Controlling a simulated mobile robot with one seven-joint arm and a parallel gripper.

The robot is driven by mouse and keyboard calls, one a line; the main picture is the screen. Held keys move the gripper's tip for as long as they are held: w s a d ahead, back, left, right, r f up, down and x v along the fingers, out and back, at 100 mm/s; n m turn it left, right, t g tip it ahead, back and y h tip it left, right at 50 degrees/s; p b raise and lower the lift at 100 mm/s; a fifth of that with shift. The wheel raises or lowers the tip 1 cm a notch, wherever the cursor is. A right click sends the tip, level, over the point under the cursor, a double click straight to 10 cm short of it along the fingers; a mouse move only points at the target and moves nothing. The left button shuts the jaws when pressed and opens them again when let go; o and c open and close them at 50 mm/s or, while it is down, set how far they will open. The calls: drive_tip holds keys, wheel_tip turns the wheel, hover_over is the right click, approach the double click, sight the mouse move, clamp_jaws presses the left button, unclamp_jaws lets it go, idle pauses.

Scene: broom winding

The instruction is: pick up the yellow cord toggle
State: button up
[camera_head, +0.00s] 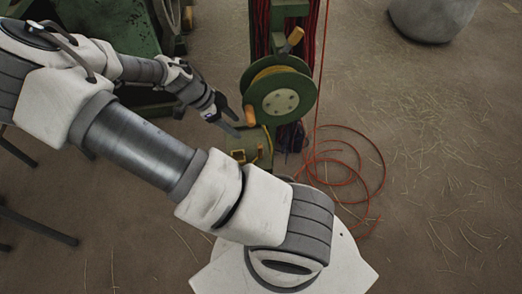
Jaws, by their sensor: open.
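Several small yellow pieces show on the green machine, and I cannot tell for sure which is the cord toggle. One yellow piece (249,115) stands at the left edge of the green wheel. Other yellow parts (239,155) lie on the low green box under the wheel, too small to make out well. My gripper (236,126) is open and looks empty. It points right and down, just left of the wheel and above the green box in the picture. I cannot tell whether it touches anything.
The green wheel (281,101) has an orange-yellow handle (294,39) above it. A red cord (381,166) hangs down and lies in loops on the floor. Green machinery (110,35) stands at upper left, a grey round container (432,18) at upper right. The right floor holds scattered straw.

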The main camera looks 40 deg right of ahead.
sight(260, 148)
drive_tip(key=b+x, duration=0.4)
drive_tip(key=x, duration=0.6)
drive_tip(key=shift+s+f, duration=0.2)
drive_tip(key=shift+f, duration=0.1)
drive_tip(key=shift+b+x, duration=1.45)
drive_tip(key=shift+x, duration=1.25)
drive_tip(key=shift+s+a, duration=0.2)
clamp_jaws()
